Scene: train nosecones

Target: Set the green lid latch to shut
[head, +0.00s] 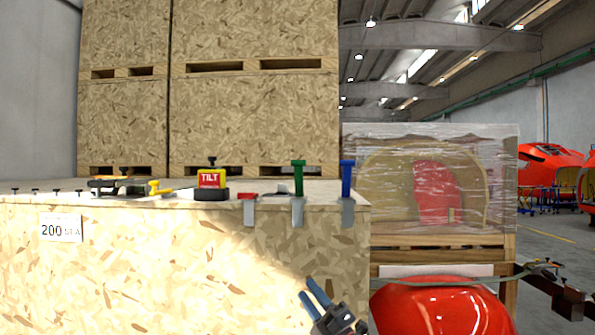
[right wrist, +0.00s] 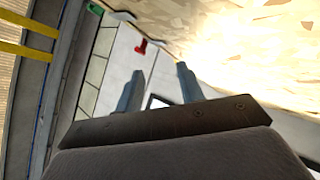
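The green latch (head: 298,178) stands upright at the top front edge of the wooden crate (head: 150,260) in the head view, on a grey metal bracket. A blue latch (head: 347,178) stands upright to its right. A red latch (head: 247,196) sits low to its left. My right gripper (head: 310,293) is below the green latch, in front of the crate's face, apart from the latch. In the right wrist view its two fingers (right wrist: 160,74) are spread with nothing between them. That view also shows a small green piece (right wrist: 95,8); I cannot tell whether it is the latch. My left gripper is out of view.
A yellow TILT indicator (head: 211,179) and small hardware stand along the crate top. Tall wooden crates (head: 255,115) rise behind. At right are a wrapped crate (head: 480,180) and a glossy red nosecone (head: 440,310).

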